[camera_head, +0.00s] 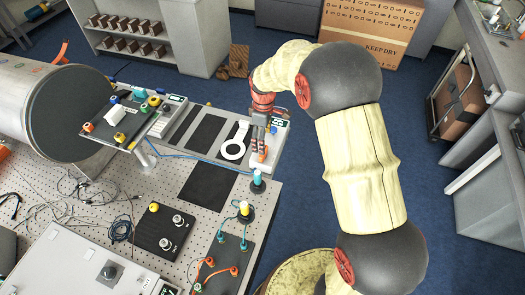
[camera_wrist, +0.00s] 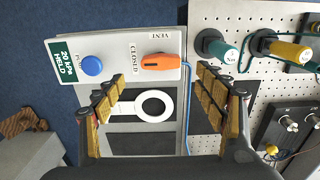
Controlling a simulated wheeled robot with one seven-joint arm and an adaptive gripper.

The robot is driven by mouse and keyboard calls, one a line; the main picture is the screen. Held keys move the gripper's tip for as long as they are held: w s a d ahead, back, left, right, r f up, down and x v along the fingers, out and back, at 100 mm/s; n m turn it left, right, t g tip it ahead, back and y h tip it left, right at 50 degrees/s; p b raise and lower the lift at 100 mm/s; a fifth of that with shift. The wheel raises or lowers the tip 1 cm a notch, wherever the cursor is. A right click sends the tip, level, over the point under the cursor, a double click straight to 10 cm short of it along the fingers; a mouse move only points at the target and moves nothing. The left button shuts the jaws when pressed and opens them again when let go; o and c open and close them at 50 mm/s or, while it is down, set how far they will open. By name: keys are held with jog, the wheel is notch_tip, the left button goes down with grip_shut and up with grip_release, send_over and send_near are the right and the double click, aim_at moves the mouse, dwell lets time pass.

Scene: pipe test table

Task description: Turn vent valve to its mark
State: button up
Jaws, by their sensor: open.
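The vent valve is an orange elongated knob (camera_wrist: 160,62) on a white panel box (camera_wrist: 112,48). It also shows in the head view (camera_head: 262,156) beneath my gripper (camera_head: 262,135). In the wrist view the knob lies crosswise, with CLOSED printed beside its left end and VENT printed above it. A blue button (camera_wrist: 92,66) sits left of the knob. My gripper (camera_wrist: 161,84) is open and empty. Its two padded fingers stand on either side of the knob's column, below it in the picture and apart from it. The exact height gap cannot be told.
A white ring (camera_wrist: 154,104) lies on a dark pad beside the box. Teal and yellow fittings (camera_wrist: 215,45) (camera_wrist: 285,50) stand on the perforated table at right. A blue tube (camera_head: 180,155) runs across the table. A valve rack (camera_head: 125,118) stands further left.

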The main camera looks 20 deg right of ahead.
notch_tip(320, 180, down, 7)
jog(key=shift+f, duration=0.1)
dwell(0.3)
jog(key=shift+c, duration=0.4)
jog(key=c, duration=1.1)
